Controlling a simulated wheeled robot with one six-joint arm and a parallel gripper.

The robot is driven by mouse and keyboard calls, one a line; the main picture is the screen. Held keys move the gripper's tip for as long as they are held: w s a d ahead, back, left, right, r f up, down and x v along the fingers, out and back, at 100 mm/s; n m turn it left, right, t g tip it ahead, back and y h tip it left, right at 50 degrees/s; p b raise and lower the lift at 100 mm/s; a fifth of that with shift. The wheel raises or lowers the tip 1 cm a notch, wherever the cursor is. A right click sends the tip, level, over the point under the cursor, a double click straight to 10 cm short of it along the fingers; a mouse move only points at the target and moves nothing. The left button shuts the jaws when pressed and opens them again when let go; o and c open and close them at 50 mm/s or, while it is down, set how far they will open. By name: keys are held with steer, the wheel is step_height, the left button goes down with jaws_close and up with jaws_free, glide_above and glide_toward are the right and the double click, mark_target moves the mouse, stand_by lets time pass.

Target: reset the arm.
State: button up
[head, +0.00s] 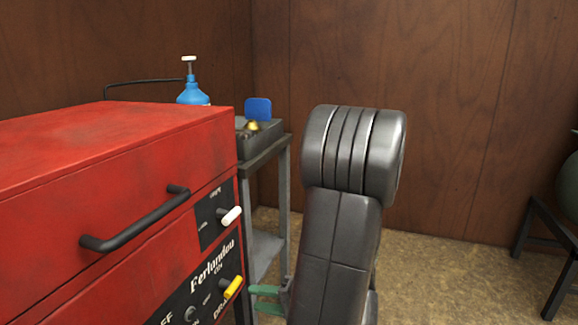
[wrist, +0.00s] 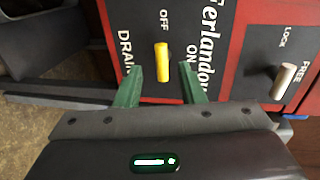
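My arm (head: 345,220) stands folded in the middle of the head view and hides part of what is behind it. My gripper (head: 268,298) has green fingers and shows low beside it, partly hidden by the arm. In the wrist view the gripper (wrist: 160,68) is open, its fingers apart with nothing held. The yellow lever (wrist: 162,60) appears between and beyond the fingertips, near the words OFF, ON and DRAIN. In the head view the yellow lever (head: 232,287) sits left of the fingers, with a gap between.
The red cabinet (head: 130,150) fills the left, with a black handle (head: 135,222) and a white lever (head: 231,216). A dark stand (head: 548,235) is at the right; floor between is clear.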

mark_target(229, 291)
steer(key=b+x, duration=0.2)
steer(key=x, duration=0.7)
steer(key=shift+a, duration=0.2)
steer(key=p, duration=0.1)
steer(key=m+p, duration=0.1)
steer(key=shift+w+d+r+p, duration=0.1)
steer(key=shift+d+r+p, duration=0.05)
steer(key=shift+r+p, duration=0.2)
steer(key=m+p, duration=0.1)
steer(key=p, duration=0.1)
steer(key=m+g+p, duration=0.1)
steer(key=p, duration=0.1)
steer(key=shift+r+p, duration=0.3)
steer(key=shift+p, duration=0.1)
steer(key=shift+m+y+p, duration=0.3)
steer(key=shift+m+p, duration=0.1)
steer(key=shift+p, duration=0.15)
steer(key=shift+f, duration=0.15)
